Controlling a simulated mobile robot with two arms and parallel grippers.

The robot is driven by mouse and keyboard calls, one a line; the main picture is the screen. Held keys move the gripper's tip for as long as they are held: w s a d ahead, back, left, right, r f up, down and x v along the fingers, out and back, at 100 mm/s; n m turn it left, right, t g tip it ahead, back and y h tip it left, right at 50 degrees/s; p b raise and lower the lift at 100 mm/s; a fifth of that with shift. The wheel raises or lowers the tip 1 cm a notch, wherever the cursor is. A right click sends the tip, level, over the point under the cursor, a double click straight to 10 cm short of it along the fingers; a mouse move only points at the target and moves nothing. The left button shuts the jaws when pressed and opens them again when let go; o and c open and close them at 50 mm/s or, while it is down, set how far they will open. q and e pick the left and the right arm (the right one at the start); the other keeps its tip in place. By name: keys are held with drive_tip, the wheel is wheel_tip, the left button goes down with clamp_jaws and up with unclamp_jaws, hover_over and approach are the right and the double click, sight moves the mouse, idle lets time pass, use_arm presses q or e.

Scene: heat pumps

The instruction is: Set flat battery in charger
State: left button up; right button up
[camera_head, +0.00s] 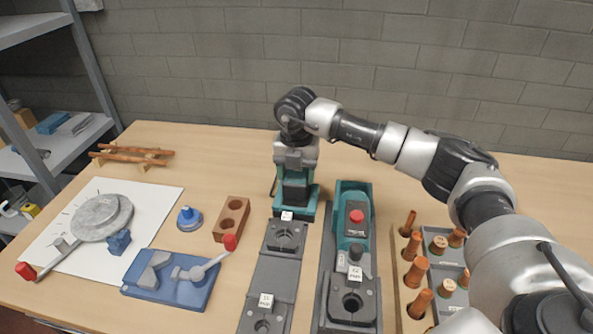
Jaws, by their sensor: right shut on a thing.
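My right gripper (295,188) points down at the back end of the left grey rail, over a teal unit (312,203). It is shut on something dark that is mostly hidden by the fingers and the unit. I cannot tell whether this is the flat battery, nor whether it sits in the unit. A second teal unit (345,193) with a red button stands on the rail to the right. My left gripper is not in view.
The left grey rail (262,285) and right rail (325,270) have round sockets and small white labels. A rack (399,300) with several copper-brown cylinders stands at right. A blue fixture (190,292), a brown two-hole block (224,236) and a white sheet (160,205) lie left.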

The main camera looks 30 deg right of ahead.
drive_tip(key=shift+f+b, duration=1)
drive_tip(key=shift+f, duration=0.65)
drive_tip(key=o, duration=1.2)
drive_tip(key=shift+o, duration=0.2)
wheel_tip(320, 180, up, 10)
drive_tip(key=shift+r+b, duration=0.15)
drive_tip(key=shift+b, duration=0.5)
drive_tip(key=shift+r, duration=0.35)
